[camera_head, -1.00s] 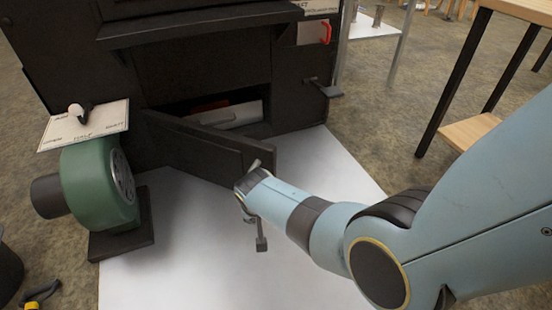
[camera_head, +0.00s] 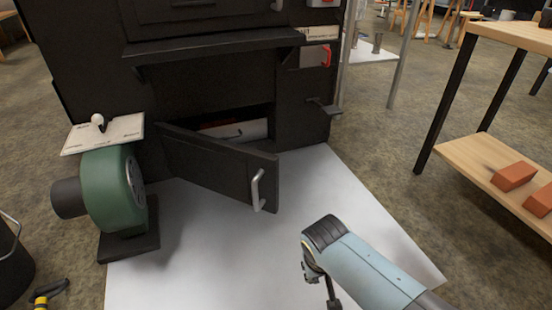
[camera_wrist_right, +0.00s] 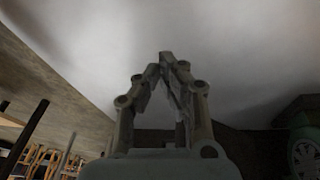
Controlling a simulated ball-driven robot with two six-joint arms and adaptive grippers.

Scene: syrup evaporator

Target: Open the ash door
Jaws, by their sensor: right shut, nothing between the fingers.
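The ash door (camera_head: 212,166) is a dark panel at the bottom of the black evaporator front (camera_head: 215,85). It stands swung wide open, hinged at its left side, with its free edge out over the white floor sheet. Its pale bar handle (camera_head: 257,190) is free. Behind the door the low opening shows a light grey drawer front (camera_head: 248,130). My right gripper (camera_head: 332,302) is below and right of the handle, apart from the door. In the right wrist view its fingers (camera_wrist_right: 168,60) meet at the tips with nothing between them. My left gripper is out of view.
A green blower (camera_head: 108,190) stands left of the door, with a labelled plate (camera_head: 103,134) above it. A dark latch (camera_head: 323,107) sticks out on the right. A wooden shelf table (camera_head: 490,165) holds bricks at right. The white sheet (camera_head: 200,265) before the door is clear.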

